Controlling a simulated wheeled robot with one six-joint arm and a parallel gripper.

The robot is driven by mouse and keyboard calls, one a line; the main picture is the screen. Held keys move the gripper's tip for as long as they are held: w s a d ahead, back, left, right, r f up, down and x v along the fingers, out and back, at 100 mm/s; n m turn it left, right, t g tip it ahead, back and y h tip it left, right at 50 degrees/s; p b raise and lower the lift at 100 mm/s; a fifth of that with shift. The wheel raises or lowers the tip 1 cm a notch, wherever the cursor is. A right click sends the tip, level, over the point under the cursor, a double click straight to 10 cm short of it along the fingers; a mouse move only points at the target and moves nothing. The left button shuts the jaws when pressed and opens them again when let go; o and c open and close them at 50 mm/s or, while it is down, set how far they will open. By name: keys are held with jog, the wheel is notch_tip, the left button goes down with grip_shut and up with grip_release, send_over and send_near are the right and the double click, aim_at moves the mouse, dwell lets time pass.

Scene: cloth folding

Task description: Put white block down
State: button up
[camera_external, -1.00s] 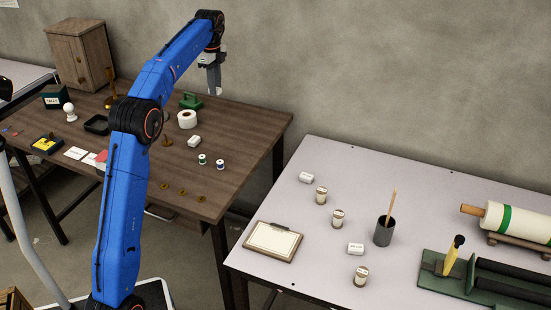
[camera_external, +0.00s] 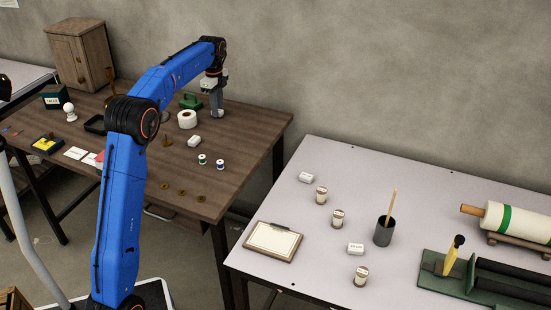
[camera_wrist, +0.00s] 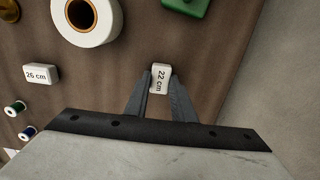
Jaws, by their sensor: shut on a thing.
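My gripper (camera_external: 217,108) is low over the back right part of the brown wooden table (camera_external: 245,125), pointing down. In the wrist view my gripper (camera_wrist: 160,80) is shut on a white block (camera_wrist: 161,78) marked "22 cm". In the external view the white block (camera_external: 218,114) shows at the fingertips, close to the tabletop. I cannot tell whether it touches the table. Another white block (camera_wrist: 41,74), marked "26 cm", lies on the table to the left in the wrist view. It also shows in the external view (camera_external: 194,141).
A white tape roll (camera_external: 187,119) and a green object (camera_external: 191,101) stand near my gripper. Two thread spools (camera_external: 211,162) lie nearer the front. The table's right edge is close. A grey table (camera_external: 300,225) to the right holds several small items.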

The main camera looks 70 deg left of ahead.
jog(key=o, duration=1)
jog(key=shift+f, duration=0.1)
notch_tip(320, 180, up, 12)
jog(key=shift+r, duration=0.15)
